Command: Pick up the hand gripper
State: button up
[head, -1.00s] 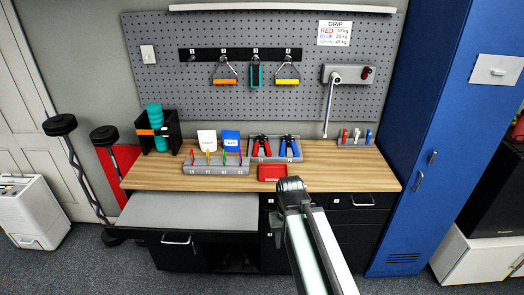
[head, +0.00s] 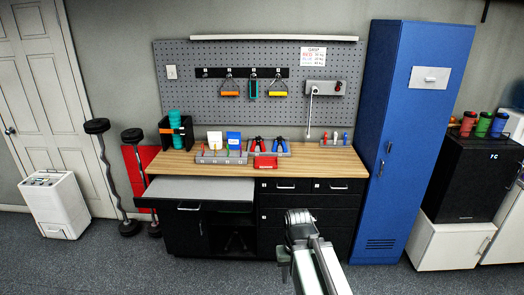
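Two hand grippers stand side by side in a grey tray (head: 286,153) on the wooden workbench. One has red handles (head: 257,145), the other blue handles (head: 281,145). They are small in the view, and nothing holds them. A link of my arm comes up from the bottom edge, in front of the bench drawers and well short of the hand grippers. I cannot make out any fingertips of my gripper.
The workbench (head: 172,165) also holds a pen rack (head: 221,157), a red box (head: 266,162) and a black holder with a teal roller (head: 175,121). A pull-out shelf (head: 196,188) juts forward on its left. A blue locker (head: 402,150) stands right. Floor in front is clear.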

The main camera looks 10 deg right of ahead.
aim_at(261, 142)
jog(key=z, duration=0.9)
jog(key=i, duration=2.6)
jog(key=u, duration=2.4)
jog(key=i, duration=1)
jog(key=z, duration=0.05)
